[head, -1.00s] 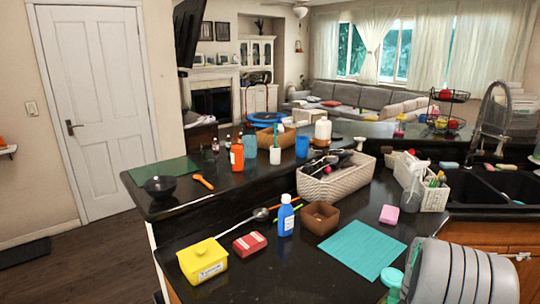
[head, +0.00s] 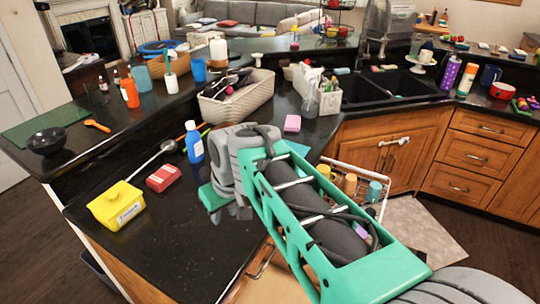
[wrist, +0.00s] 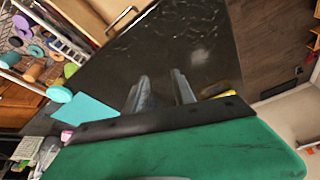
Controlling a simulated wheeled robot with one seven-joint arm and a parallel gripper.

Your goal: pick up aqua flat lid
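A flat aqua rectangle (wrist: 88,112) lies on the dark counter, at the left in the wrist view. In the head view my arm covers most of it, and only a sliver (head: 298,149) shows. A small round aqua piece (wrist: 60,94) sits by its edge in the wrist view. I cannot tell which of the two is the lid. My gripper (wrist: 162,90) is open and empty, its two fingers apart above bare counter. The aqua pieces are left of the fingers in the wrist view. In the head view the fingers are mostly hidden.
A yellow tub (head: 117,205), a red box (head: 163,177) and a blue bottle (head: 194,143) stand left of my arm. A woven basket (head: 236,98) and pink sponge (head: 292,123) lie behind. The front counter is clear.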

